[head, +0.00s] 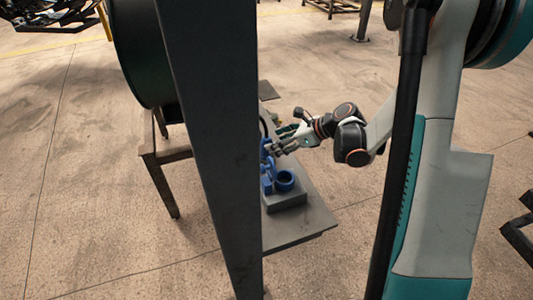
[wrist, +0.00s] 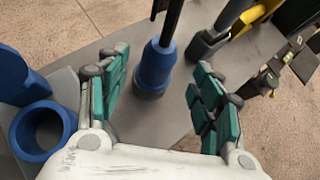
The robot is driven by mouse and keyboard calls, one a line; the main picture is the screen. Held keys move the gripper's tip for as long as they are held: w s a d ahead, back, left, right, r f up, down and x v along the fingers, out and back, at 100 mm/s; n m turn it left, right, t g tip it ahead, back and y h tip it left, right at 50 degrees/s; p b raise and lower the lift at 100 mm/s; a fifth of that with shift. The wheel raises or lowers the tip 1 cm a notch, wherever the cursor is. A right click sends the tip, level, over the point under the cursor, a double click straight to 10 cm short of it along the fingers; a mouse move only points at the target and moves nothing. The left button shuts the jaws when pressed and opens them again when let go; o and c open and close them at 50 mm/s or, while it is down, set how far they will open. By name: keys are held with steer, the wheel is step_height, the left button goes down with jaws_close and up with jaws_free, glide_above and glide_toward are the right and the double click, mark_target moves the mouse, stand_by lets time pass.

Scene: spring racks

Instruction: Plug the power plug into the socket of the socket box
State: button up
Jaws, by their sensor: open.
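The power plug (wrist: 154,70) is a blue cylinder with a black cable rising from its top. In the wrist view it stands upright on the grey surface, between the spread fingers of my gripper (wrist: 158,88), with gaps on both sides. The socket (wrist: 40,132) is a blue open ring at the left of the wrist view, with a blue flap-like part beside it. In the head view the blue socket (head: 286,181) sits on the grey socket box (head: 288,200), and my gripper (head: 279,147) is just beyond it. The plug's outline is hard to separate there.
The grey table (head: 312,225) carries the box. A dark post (head: 210,130) hides its left part in the head view. A dark grey-capped object (wrist: 205,42) and yellow items (wrist: 255,14) stand right of the plug. A large dark drum (head: 138,50) is at the left.

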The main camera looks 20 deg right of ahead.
mark_target(272, 142)
steer(key=shift+a+r+b+x, duration=0.1)
steer(key=shift+b+x, duration=0.4)
steer(key=shift+x, duration=0.8)
steer(key=shift+a+r+b+x, duration=0.1)
steer(key=shift+b+x, duration=0.35)
steer(key=shift+x, duration=0.9)
steer(key=c, duration=1.2)
steer(key=shift+r, duration=0.1)
steer(key=shift+c, duration=0.2)
